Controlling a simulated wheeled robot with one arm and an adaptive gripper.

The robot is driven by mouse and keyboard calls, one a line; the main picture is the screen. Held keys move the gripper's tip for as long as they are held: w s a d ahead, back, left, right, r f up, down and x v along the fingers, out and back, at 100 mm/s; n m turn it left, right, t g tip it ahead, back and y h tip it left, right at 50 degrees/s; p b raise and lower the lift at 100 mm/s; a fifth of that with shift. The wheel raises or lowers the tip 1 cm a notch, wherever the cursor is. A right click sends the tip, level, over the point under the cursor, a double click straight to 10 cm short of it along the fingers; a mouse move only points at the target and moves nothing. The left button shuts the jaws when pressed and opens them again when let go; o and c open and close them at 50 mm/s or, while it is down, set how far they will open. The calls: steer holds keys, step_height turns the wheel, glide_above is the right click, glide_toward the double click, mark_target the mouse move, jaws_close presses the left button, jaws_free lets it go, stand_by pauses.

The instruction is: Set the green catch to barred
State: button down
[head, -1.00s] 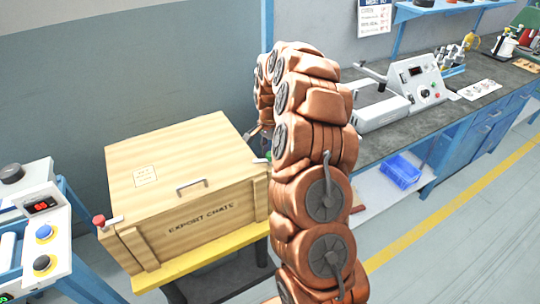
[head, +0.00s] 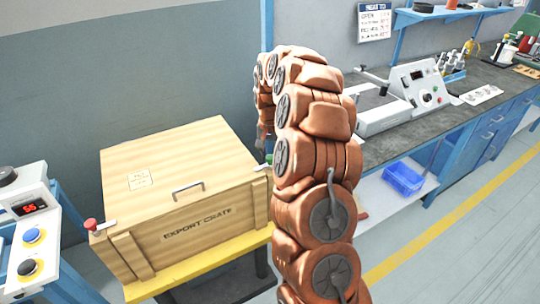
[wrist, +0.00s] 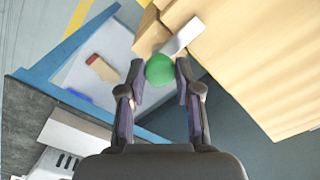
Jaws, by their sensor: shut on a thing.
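The wooden export crate (head: 180,195) stands on a yellow-topped stand with its lid down. The green catch (wrist: 160,69) has a round green knob on a pale flat lever at the crate's edge. In the head view the green knob (head: 269,159) shows at the crate's right side, partly beside my arm. My gripper (wrist: 160,72) is shut on the green knob, one finger on each side of it. In the head view the gripper is mostly hidden behind my arm. A red-knobbed catch (head: 92,225) sits at the crate's left front corner.
A control panel (head: 30,235) with buttons stands at left. A workbench (head: 400,135) with a machine (head: 420,88) runs along the right, with a blue bin (head: 404,180) on its lower shelf. Grey wall stands behind the crate. Open floor lies at the right.

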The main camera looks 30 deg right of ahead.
mark_target(270, 156)
steer(key=c, duration=0.8)
jaws_free()
step_height(270, 156, up, 12)
stand_by(0.6)
